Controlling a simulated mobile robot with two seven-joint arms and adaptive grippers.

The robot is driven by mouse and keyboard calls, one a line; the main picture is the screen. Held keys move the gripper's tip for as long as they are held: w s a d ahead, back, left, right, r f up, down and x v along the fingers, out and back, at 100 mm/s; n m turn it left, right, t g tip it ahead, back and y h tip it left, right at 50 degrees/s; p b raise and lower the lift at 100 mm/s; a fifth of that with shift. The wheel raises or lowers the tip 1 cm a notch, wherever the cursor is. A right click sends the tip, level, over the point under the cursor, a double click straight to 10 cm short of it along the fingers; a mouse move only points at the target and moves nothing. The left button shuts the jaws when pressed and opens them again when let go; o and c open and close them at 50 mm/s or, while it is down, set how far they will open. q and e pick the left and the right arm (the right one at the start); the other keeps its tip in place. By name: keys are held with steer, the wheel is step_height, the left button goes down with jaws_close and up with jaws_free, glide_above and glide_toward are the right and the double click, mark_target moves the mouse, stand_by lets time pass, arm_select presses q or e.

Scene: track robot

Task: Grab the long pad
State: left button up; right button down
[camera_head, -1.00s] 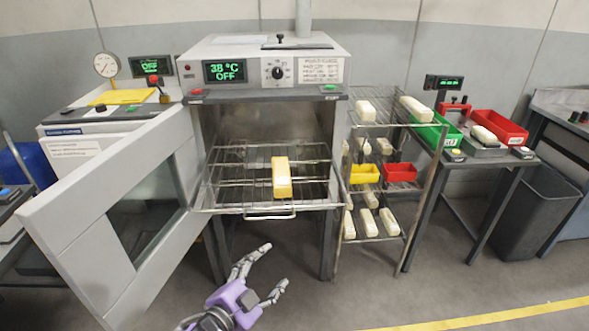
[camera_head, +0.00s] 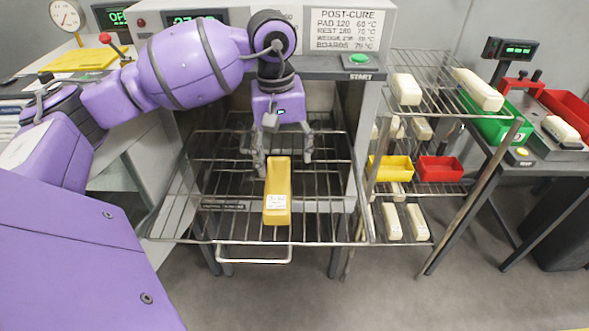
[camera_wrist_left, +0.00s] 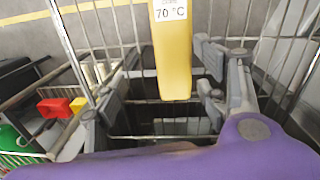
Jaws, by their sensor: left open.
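The long pad is a yellow block (camera_head: 278,195) with a white label, lying lengthwise on the oven's pulled-out wire rack (camera_head: 215,225). In the left wrist view the pad (camera_wrist_left: 172,60) shows a label reading 70 °C. My left gripper (camera_head: 283,165) points down over the far end of the pad, its grey fingers spread to either side. In the left wrist view the fingers (camera_wrist_left: 165,95) are apart, with the pad's end between or just beyond them. Whether they touch it cannot be told. My right gripper is not seen.
A wire shelf stand (camera_head: 455,113) at the right holds several cream pads, a yellow bin (camera_head: 391,168) and a red bin (camera_head: 440,169). The oven body (camera_head: 345,60) rises just behind the gripper. The rack beside the pad is bare.

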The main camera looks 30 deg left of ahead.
mark_target(277, 180)
arm_select(q)
steer(key=shift+s+a+r+m+y, duration=0.15)
steer(key=shift+s+m, duration=0.15)
steer(key=shift+s, duration=0.3)
steer(key=shift+s+a+m+y, duration=0.15)
steer(key=shift+s+m, duration=0.15)
steer(key=shift+s, duration=0.3)
steer(key=shift+s+d+f, duration=0.15)
steer(key=shift+s+f, duration=0.05)
steer(key=shift+f, duration=0.65)
steer(key=f, duration=0.2)
steer(key=f+p, duration=0.1)
steer(key=f, duration=0.1)
steer(key=w+f, duration=0.1)
steer(key=shift+a+f, duration=0.25)
steer(key=shift+f, duration=0.15)
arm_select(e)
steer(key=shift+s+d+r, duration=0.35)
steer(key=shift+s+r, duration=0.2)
arm_select(q)
steer(key=c, duration=1.3)
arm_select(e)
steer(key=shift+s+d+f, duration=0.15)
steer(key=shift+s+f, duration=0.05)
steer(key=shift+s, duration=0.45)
